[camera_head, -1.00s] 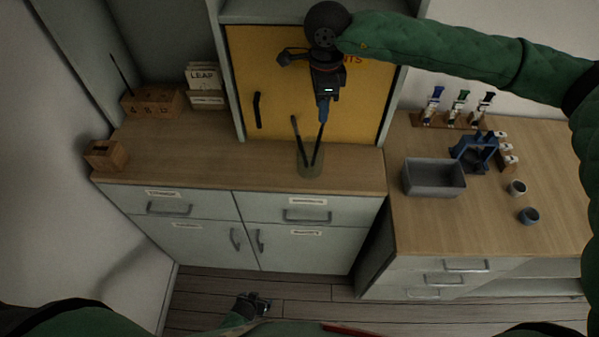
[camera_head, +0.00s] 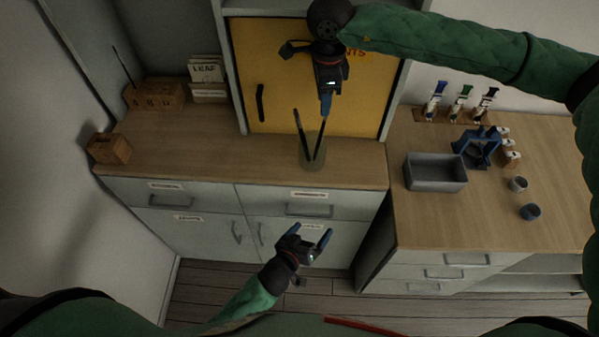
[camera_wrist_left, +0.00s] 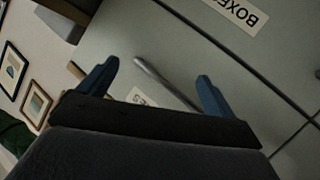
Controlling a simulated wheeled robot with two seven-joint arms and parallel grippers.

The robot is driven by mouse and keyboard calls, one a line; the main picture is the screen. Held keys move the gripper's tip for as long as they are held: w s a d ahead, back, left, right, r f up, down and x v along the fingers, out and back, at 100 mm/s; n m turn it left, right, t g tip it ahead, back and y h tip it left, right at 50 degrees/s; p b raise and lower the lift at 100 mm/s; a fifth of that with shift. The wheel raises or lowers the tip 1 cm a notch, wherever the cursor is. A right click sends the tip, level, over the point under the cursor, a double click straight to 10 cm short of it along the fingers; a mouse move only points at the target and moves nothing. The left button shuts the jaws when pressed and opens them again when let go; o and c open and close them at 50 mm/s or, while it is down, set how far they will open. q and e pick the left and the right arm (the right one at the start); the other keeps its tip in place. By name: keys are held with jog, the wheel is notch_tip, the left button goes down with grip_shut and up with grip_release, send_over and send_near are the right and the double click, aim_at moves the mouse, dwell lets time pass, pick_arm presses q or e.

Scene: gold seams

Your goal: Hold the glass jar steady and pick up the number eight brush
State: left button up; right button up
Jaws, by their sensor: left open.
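The glass jar (camera_head: 312,160) stands upright on the wooden counter in front of the yellow cabinet door. Two dark brushes (camera_head: 301,132) lean in it and stick out of its mouth; I cannot read any number on them. My right gripper (camera_head: 326,106) points down from above, with its fingertips at the top of the right-hand brush; whether it grips the brush is not clear. My left gripper (camera_head: 316,240) is open and empty, in front of the lower cabinet doors and below the counter edge. In the left wrist view its blue fingers (camera_wrist_left: 155,85) are spread before a cabinet handle.
A grey bin (camera_head: 436,172), a blue press (camera_head: 478,147) and small cups (camera_head: 530,212) stand on the right counter. Wooden boxes (camera_head: 109,148) and cards (camera_head: 207,70) are at the left. The counter left of the jar is clear. The counter's front edge lies above my left gripper.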

aim_at(307, 162)
pick_arm(q)
notch_tip(307, 162, up, 16)
jog(key=w+d+f+m+t+h, duration=0.1)
jog(key=d+m+t+h, duration=0.1)
jog(key=m+h, duration=0.3)
jog(key=w+a+y, duration=0.1)
jog(key=w, duration=0.1)
jog(key=w+a+r+t+y, duration=0.1)
jog(key=w+a+y, duration=0.1)
jog(key=w+a+r+n+t+y, duration=0.1)
jog(key=w, duration=0.2)
jog(key=shift+w+a+r, duration=0.1)
jog(key=shift+a+r, duration=0.15)
jog(key=shift+a, duration=0.1)
jog(key=shift+w+a+y, duration=0.35)
jog(key=shift+w+y, duration=0.05)
jog(key=shift+y, duration=0.1)
jog(key=shift+x, duration=3.9)
jog(key=shift+a+r, duration=0.1)
jog(key=c, duration=1.2)
pick_arm(e)
jog(key=shift+c, duration=0.3)
jog(key=shift+c, duration=0.2)
